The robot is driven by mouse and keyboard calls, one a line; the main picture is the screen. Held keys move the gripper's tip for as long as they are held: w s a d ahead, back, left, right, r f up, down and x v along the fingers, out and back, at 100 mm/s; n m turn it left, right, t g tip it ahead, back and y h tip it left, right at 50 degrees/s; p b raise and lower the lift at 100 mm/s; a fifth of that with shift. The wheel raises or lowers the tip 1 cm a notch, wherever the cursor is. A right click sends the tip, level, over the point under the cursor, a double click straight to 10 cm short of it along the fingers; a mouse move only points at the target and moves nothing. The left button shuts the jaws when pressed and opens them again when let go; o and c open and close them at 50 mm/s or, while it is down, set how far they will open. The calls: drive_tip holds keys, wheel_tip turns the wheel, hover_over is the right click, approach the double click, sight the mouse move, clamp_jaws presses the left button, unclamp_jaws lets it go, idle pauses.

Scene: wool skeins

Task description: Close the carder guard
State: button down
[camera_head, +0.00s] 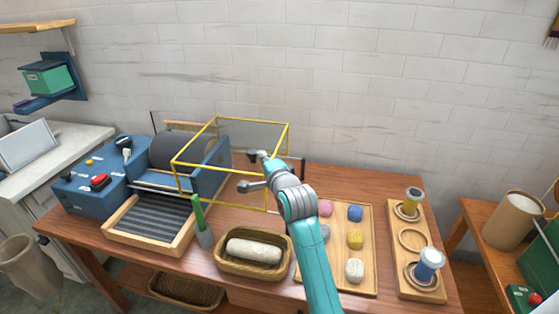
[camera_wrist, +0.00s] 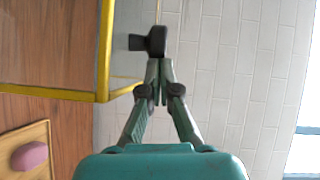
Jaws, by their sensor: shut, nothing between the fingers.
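The carder (camera_head: 104,178) is a blue machine with a dark drum (camera_head: 178,150) at the left of the table. Its guard (camera_head: 231,120) is a clear box with yellow edges, standing out to the right of the drum, so much of the drum shows bare. The guard's yellow edge (camera_wrist: 105,50) also fills the left of the wrist view. My gripper (camera_wrist: 159,66) is shut and empty, fingertips together, just right of the guard. A dark knob-like piece (camera_wrist: 152,42) sits right at the fingertips; I cannot tell whether they touch.
In front lie a slatted tray (camera_head: 150,222), a green-handled tool (camera_head: 200,222) and a basket (camera_head: 254,262) with a pale skein. A wooden tray (camera_head: 362,288) of coloured wool balls and a spool rack (camera_head: 412,262) stand right. The brick wall (camera_head: 350,120) is behind.

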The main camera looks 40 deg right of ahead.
sight(189, 158)
drive_tip(key=w+a, duration=0.5)
drive_tip(key=w, duration=0.1)
drive_tip(key=w+a, duration=0.5)
drive_tip(key=w, duration=0.1)
drive_tip(key=w+a, duration=0.5)
drive_tip(key=w, duration=0.2)
drive_tip(key=shift+w+a+r, duration=0.15)
drive_tip(key=shift+w+a, duration=0.05)
